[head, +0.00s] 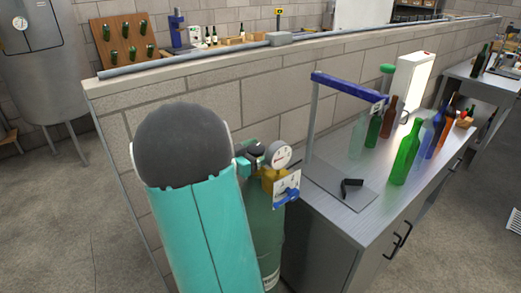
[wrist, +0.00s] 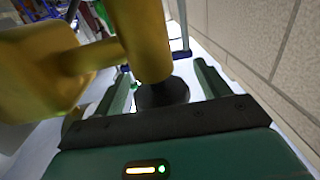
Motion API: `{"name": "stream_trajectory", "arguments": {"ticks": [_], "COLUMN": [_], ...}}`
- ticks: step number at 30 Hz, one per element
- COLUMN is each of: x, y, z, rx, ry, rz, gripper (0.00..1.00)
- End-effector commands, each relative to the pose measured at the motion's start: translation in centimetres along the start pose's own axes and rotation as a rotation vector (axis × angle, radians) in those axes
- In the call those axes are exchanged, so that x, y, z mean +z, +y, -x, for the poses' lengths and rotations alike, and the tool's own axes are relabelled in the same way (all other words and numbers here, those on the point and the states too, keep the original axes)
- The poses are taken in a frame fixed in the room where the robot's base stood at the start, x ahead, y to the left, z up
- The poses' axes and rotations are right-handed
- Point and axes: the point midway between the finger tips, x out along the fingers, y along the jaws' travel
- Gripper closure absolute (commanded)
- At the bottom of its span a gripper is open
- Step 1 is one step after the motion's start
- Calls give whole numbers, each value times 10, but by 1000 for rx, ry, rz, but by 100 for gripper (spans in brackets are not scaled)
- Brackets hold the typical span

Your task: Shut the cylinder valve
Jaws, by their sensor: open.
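The green gas cylinder (head: 264,232) stands against the block wall, partly hidden by my teal arm. On its top are a brass valve body (head: 270,180), a round white gauge (head: 279,155) and a dark round knob (head: 255,150). A blue lever (head: 287,196) sits in front, beside a small white tag. My gripper (wrist: 161,74) is open at the cylinder's top. In the wrist view its two green fingers lie on either side of the black knob (wrist: 163,95), with the brass body (wrist: 140,40) close above. Whether the fingers touch the knob cannot be told.
A steel bench (head: 340,215) stands right of the cylinder. It bears a blue-armed stand (head: 345,87), a black bracket (head: 350,186) and several bottles, one bright green (head: 405,158). The low block wall (head: 210,85) runs behind. Floor is clear at left.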

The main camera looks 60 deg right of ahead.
Motion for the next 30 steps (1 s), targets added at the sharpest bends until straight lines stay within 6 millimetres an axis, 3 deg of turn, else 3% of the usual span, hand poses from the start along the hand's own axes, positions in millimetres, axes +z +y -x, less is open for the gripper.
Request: {"name": "stream_trajectory", "arguments": {"ticks": [10, 17, 30], "x": [0, 0, 0], "y": [0, 0, 1], "z": [-6, -6, -5], "rx": [1, 1, 72], "ry": [0, 0, 1], "rz": [0, 0, 0], "gripper": [25, 69, 69]}}
